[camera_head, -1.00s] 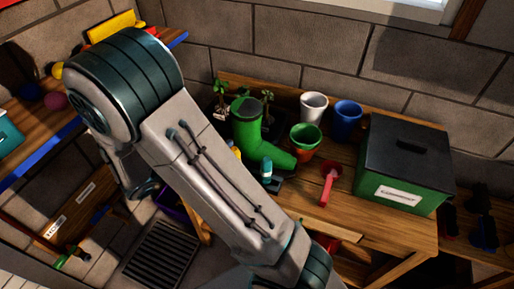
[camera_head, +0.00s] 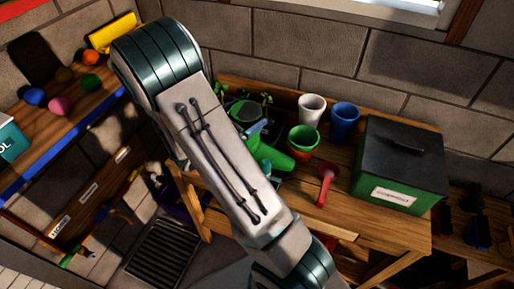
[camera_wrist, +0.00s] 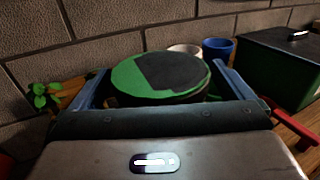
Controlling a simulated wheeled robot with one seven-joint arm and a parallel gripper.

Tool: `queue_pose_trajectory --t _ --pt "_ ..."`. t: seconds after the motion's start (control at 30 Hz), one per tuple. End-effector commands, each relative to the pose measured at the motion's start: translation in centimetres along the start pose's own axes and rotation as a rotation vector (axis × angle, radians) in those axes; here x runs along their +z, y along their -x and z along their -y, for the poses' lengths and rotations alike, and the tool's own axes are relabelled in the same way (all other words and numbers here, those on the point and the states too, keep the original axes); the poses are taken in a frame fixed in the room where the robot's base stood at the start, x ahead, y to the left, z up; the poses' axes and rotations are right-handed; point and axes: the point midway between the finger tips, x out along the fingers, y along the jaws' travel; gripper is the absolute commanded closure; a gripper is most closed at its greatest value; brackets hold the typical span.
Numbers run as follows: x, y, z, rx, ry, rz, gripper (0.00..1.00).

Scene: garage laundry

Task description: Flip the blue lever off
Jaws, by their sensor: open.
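I cannot make out a blue lever clearly in either current view. My gripper (camera_wrist: 161,70) is open, with its two blue fingers spread wide in the wrist view. Ahead of the fingers and between them in that view is the round top of the green boot (camera_wrist: 133,76), partly in dark shadow. I cannot tell whether the fingers touch it. In the head view the boot (camera_head: 270,153) stands on the wooden bench, partly hidden by my arm. A small light-blue part beside it there looks like a finger of my gripper. The rest of the gripper is hidden behind my arm.
A plant (camera_wrist: 40,96) is left of the gripper. A brick wall is behind.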

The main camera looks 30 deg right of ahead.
Motion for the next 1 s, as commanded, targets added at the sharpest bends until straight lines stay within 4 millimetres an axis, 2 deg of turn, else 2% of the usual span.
queue_pose_trajectory --t 0.27,0.37,0.6,0.63,1.0 --pt "-0.06 -0.44 -0.04 0.002 0.000 -0.001 0.00" --pt "-0.05 -0.43 -0.03 0.002 0.000 0.000 0.25" --pt "0.06 -0.43 -0.04 0.001 0.000 0.002 0.92" --pt "0.07 -0.43 -0.03 0.001 0.000 0.002 0.96" --pt "0.33 -0.43 -0.04 0.001 -0.002 0.002 0.96"
